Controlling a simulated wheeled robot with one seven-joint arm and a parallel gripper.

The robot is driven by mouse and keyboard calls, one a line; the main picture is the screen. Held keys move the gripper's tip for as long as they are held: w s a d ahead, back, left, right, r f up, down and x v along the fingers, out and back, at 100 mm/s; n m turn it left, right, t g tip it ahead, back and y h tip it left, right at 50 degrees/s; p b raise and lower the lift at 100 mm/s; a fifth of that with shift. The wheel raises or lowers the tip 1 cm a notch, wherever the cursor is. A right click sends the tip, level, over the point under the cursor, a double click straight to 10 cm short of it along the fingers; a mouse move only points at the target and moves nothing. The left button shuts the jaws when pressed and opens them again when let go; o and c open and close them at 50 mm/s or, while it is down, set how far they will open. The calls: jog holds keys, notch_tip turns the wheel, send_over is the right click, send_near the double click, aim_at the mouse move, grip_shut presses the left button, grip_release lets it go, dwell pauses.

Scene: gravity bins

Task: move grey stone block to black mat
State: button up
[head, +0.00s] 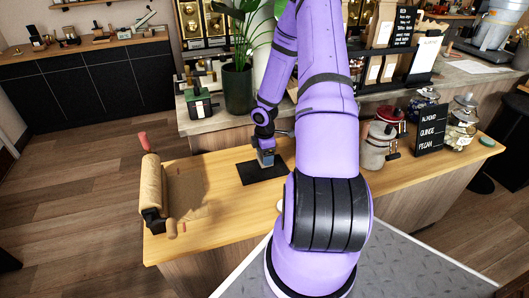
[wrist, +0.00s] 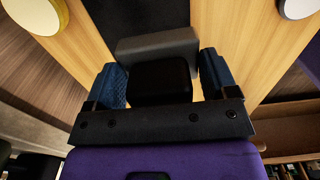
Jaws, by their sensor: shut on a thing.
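My gripper (head: 264,153) is at the wooden counter, over the black mat (head: 250,174). It is shut on the grey stone block (head: 267,161), which is small in the head view and partly hidden by the gripper. In the wrist view the block (wrist: 158,43) lies between the two blue fingers (wrist: 163,82), its top edge reaching past them. The black mat (wrist: 130,14) shows beyond the block, with pale wood on both sides. I cannot tell whether the block touches the mat.
A paper roll on a stand (head: 154,190) is on the counter's left. A potted plant (head: 238,88) is behind.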

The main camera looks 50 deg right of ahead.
jog(key=shift+f, duration=2.5)
jog(key=shift+f, duration=0.45)
jog(key=o, duration=1.4)
notch_tip(320, 180, up, 11)
jog(key=shift+f, duration=0.1)
